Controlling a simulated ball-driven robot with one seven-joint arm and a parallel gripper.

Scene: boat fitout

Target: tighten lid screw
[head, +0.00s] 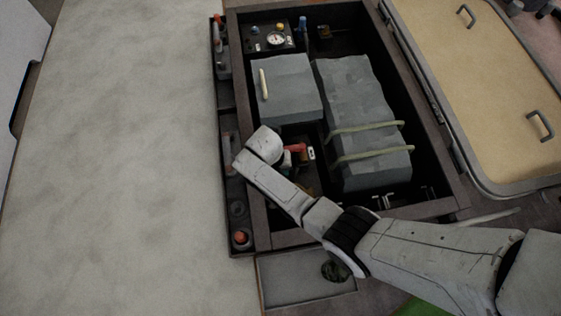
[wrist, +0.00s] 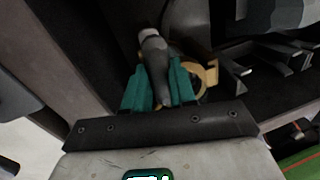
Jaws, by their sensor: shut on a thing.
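My gripper (wrist: 160,84) shows in the wrist view with its two teal fingers shut on a grey, rounded tool-like thing (wrist: 153,52) with a paler end. In the head view my arm hides most of the gripper, which is low inside the dark open box (head: 262,170), at its left side. A brass-coloured ring-shaped part (wrist: 208,76) lies just beyond the right finger in the wrist view. I cannot tell whether the held thing touches it. I cannot pick out a lid screw; the far end of the held thing is unclear.
A grey block with a pale handle (head: 284,92) and a larger strapped grey block (head: 355,100) fill much of the box. A red part (head: 296,147) is close beside my wrist. A gauge panel (head: 271,38) is at the back. A narrow tool rack (head: 233,150) runs along the left wall.

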